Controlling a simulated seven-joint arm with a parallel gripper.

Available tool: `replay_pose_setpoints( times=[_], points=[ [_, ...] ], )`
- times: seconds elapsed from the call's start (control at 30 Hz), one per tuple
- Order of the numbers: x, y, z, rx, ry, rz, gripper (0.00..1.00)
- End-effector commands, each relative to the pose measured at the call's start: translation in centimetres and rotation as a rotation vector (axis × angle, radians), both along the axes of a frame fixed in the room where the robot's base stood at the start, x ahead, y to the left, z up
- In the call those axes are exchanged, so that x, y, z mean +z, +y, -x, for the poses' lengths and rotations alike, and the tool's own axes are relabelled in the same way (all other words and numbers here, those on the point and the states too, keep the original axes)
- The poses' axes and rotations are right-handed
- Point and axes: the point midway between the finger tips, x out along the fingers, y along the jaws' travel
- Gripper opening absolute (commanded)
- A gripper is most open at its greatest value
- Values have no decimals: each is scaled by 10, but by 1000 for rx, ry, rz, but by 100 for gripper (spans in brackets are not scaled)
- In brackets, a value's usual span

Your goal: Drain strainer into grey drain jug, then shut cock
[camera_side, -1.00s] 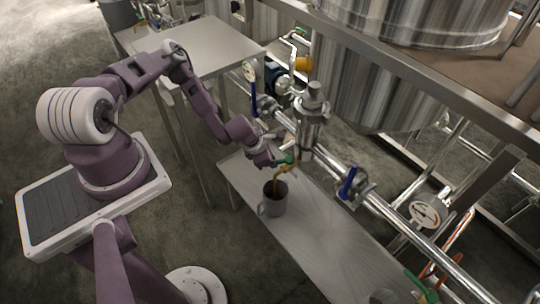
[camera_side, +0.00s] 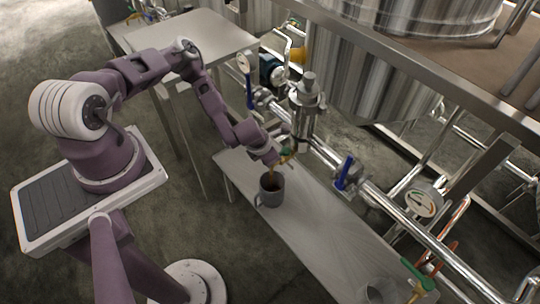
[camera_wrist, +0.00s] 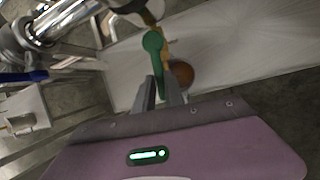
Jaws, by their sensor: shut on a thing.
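The strainer (camera_side: 306,100) is an upright metal body on the pipe run. Below it is a small brass cock with a green lever (camera_side: 287,152), seen large in the wrist view (camera_wrist: 153,50). My gripper (camera_side: 276,157) is shut on this lever; in the wrist view its two fingers (camera_wrist: 160,92) close around the lever's lower end. The grey drain jug (camera_side: 270,191) stands upright on the bench below the cock. Brown liquid (camera_wrist: 182,75) shows inside it. A short amber streak lies between cock and jug, partly hidden by my gripper.
The narrow metal bench (camera_side: 325,230) is clear to the right of the jug. Pipes with blue levers (camera_side: 345,171) and a dial gauge (camera_side: 425,201) run behind it. Another green lever (camera_side: 418,275) and a vessel (camera_side: 381,290) are at the bottom right. A steel table (camera_side: 190,40) stands behind.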

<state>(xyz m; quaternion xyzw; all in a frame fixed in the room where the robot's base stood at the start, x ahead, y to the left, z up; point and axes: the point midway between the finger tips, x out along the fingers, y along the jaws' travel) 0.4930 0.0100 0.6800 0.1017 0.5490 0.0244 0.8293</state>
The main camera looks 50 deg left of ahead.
Motion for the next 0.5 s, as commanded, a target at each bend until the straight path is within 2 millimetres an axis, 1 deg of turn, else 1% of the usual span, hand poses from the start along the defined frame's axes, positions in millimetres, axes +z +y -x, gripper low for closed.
replay_pose_setpoints(
  times=[0.13, 0.17, 0.23, 0.27, 0.5],
  points=[
    [-1, 0, 1, -1, 3, 1, 0],
    [-1, 0, 1, -1, 3, 1, 20],
    [-1, 0, 1, -1, 3, 1, 34],
    [-1, 0, 1, -1, 2, 1, 36],
    [-1, 0, 0, -1, 1, 0, 36]
  ],
)
